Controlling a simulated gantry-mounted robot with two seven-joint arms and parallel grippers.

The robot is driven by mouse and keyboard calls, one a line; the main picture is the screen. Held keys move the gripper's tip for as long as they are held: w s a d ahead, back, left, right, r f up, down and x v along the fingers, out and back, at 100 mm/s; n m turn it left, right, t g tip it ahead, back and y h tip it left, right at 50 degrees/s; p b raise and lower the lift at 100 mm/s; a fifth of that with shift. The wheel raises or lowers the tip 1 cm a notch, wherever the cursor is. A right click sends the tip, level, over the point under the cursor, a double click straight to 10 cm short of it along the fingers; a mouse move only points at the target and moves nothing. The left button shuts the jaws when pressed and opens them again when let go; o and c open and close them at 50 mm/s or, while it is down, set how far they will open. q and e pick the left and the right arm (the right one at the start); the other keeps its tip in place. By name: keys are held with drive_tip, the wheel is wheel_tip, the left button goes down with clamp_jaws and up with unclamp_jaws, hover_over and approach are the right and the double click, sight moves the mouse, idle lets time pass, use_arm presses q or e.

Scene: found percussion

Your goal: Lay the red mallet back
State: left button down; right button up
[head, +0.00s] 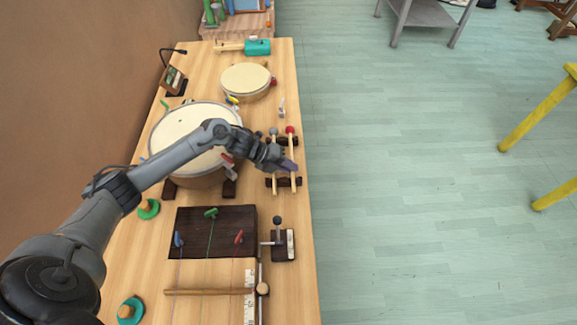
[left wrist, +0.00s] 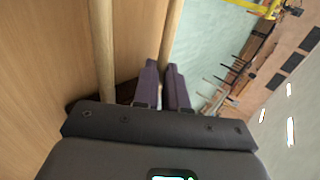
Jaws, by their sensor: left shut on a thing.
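The red mallet, with its red head (head: 290,129) and pale wooden handle, lies along the right side of the mallet rack, over its dark bars. My left gripper (head: 291,166) is shut around the middle of that handle. In the left wrist view the handle (left wrist: 173,35) runs between the two purple fingers (left wrist: 163,88). A grey-headed mallet (head: 273,131) lies parallel on the left of the rack; its handle also shows in the left wrist view (left wrist: 102,50). The rack's near bar (head: 284,182) is partly covered. I cannot tell whether the red mallet touches both bars. My right gripper is not in view.
A large drum (head: 185,122) stands under my left arm, with a smaller drum (head: 245,79) behind it. A dark board with coloured pegs (head: 190,246) and a small stand (head: 283,245) lie nearer. The table's right edge is close to the rack.

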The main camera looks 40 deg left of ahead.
use_arm(q)
drive_tip(key=shift+f, duration=0.25)
drive_tip(key=c, duration=1.1)
unclamp_jaws()
drive_tip(key=shift+r, duration=0.1)
